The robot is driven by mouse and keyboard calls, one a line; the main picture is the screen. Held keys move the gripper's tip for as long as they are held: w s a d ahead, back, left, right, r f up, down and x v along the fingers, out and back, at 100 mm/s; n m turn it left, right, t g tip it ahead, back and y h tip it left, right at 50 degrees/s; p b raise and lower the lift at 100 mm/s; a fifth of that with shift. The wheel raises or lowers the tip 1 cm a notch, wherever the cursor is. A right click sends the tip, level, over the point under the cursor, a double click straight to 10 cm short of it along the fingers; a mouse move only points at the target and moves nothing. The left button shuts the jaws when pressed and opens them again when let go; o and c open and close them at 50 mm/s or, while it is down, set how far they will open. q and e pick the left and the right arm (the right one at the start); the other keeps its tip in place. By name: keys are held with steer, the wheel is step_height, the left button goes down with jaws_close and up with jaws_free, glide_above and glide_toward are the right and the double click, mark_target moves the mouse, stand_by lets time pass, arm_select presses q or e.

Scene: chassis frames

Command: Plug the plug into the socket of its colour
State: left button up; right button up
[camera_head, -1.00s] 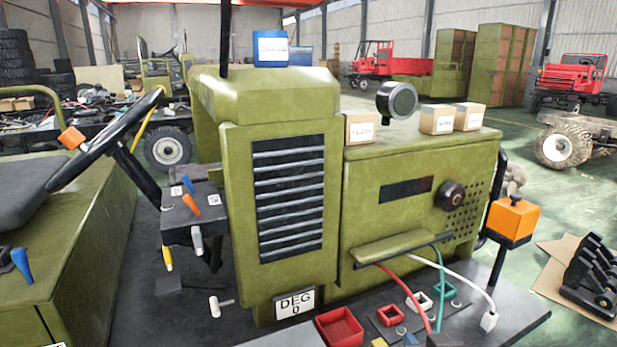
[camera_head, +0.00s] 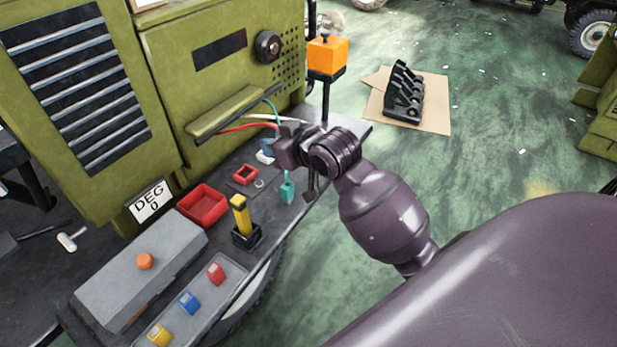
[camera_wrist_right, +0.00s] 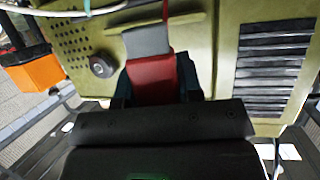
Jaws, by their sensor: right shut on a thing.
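In the right wrist view, a red plug with a grey end (camera_wrist_right: 152,75) sits between the dark fingers of my right gripper (camera_wrist_right: 155,90), which is shut on it. In the head view my right gripper (camera_head: 288,148) is above the back right of the dark deck; the plug is hidden there. A red cable (camera_head: 245,128) runs from the green cabinet toward the gripper. The red square socket (camera_head: 245,174) lies on the deck, left of and below the gripper in the picture. A white and blue piece (camera_head: 265,151) lies close beside the gripper. My left gripper is out of view.
A teal piece (camera_head: 287,188) stands right of the red socket. Nearby are a red tray (camera_head: 203,205), a yellow-handled lever (camera_head: 240,215), a grey box with an orange button (camera_head: 140,270) and a tray with coloured switches (camera_head: 215,300). An orange box (camera_head: 328,55) stands behind.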

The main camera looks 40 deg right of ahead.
steer(key=w+d+r+n+y, duration=0.2)
steer(key=w+d, duration=0.5)
steer(key=d, duration=0.4)
steer(key=shift+w+d+r+g, duration=0.15)
steer(key=shift+r+g, duration=0.15)
steer(key=shift+g, duration=0.1)
steer(key=shift+f, duration=0.1)
steer(key=shift+y, duration=0.3)
step_height(320, 180, down, 18)
steer(key=b, duration=0.3)
steer(key=shift+f, duration=0.15)
steer(key=shift+f+b, duration=0.4)
steer(key=shift+f, duration=0.15)
